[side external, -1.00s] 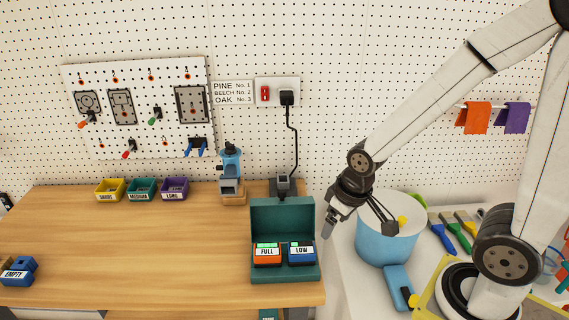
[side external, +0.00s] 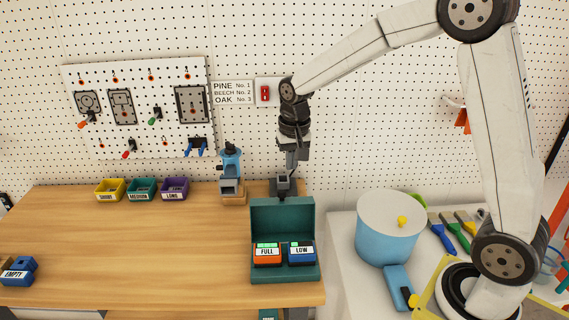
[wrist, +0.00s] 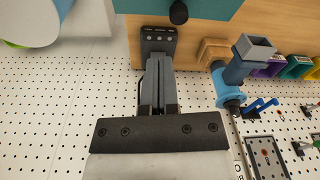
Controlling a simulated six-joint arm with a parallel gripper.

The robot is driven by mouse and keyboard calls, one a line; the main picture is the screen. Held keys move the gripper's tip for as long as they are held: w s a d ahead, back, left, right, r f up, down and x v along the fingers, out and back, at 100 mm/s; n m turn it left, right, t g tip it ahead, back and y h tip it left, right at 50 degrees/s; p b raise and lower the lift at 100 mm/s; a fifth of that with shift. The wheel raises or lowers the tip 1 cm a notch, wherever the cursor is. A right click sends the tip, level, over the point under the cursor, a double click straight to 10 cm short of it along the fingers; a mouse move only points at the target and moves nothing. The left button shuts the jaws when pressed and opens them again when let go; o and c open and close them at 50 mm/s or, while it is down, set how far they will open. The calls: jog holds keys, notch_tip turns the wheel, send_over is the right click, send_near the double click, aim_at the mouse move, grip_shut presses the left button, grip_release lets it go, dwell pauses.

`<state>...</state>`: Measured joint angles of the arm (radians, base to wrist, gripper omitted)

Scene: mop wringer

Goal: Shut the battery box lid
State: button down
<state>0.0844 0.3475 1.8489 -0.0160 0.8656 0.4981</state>
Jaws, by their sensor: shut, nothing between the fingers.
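The teal battery box (side external: 257,276) stands at the right front part of the workbench. Its lid (side external: 283,222) is open, standing upright at the back. An orange battery labelled FULL (side external: 267,254) and a blue battery labelled LOW (side external: 302,253) sit side by side in it. My gripper (side external: 290,170) is shut and empty, pointing down behind and above the lid, apart from it as far as I can tell. In the wrist view the shut fingers (wrist: 157,85) show, with a teal edge of the box lid (wrist: 215,8) at the top.
A grey charger (side external: 284,184) stands right behind the box, near my fingers. A blue tool on a wooden stand (side external: 231,175) is to its left. A blue bucket (side external: 385,235) stands on the white table at right. The bench's middle is clear.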

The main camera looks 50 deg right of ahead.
jog(key=w, duration=0.1)
jog(key=w+d+r+m, duration=0.1)
jog(key=w, duration=0.1)
jog(key=w+d+r+m, duration=0.1)
jog(key=shift+w+g, duration=0.25)
jog(key=shift+g, duration=0.15)
notch_tip(320, 180, down, 9)
jog(key=s+a, duration=0.2)
jog(key=shift+s+a+r, duration=0.15)
jog(key=shift+s+a, duration=0.1)
dwell(0.6)
